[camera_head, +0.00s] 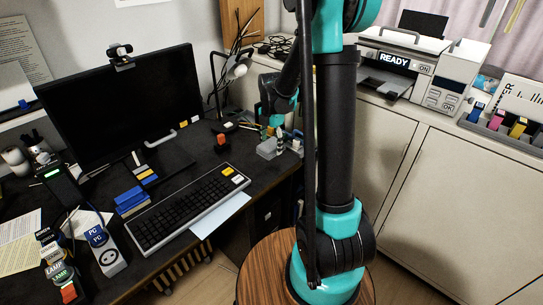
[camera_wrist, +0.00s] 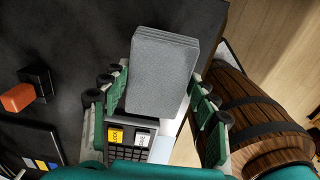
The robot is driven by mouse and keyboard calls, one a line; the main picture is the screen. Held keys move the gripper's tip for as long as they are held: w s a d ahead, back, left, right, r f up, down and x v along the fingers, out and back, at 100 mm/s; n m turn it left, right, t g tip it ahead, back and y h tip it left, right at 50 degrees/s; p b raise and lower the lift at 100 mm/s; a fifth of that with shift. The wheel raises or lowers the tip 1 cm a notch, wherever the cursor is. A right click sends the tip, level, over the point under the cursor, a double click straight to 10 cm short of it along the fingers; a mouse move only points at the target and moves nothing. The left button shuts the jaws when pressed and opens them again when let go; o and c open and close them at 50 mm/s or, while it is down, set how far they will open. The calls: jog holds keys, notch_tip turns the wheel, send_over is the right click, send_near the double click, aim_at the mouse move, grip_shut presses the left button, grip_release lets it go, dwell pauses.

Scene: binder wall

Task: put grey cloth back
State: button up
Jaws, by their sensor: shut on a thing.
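The grey cloth (camera_wrist: 164,75) is a folded, layered block in the wrist view. My gripper (camera_wrist: 160,100) is shut on it, with one green-padded finger on each side. The cloth hangs over the black desk (camera_wrist: 75,30), near the keyboard's corner; its height above the desk is hard to tell.
A keyboard (camera_head: 187,208) and monitor (camera_head: 127,103) stand on the desk. An orange block on a black stand (camera_wrist: 18,97) lies left of the cloth. A wooden barrel (camera_wrist: 255,110) stands at the right beside the desk. A white cabinet (camera_head: 450,190) with a printer (camera_head: 400,55) is at right.

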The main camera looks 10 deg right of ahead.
aim_at(271, 162)
jog(key=shift+f, duration=2.7)
jog(key=o, duration=1)
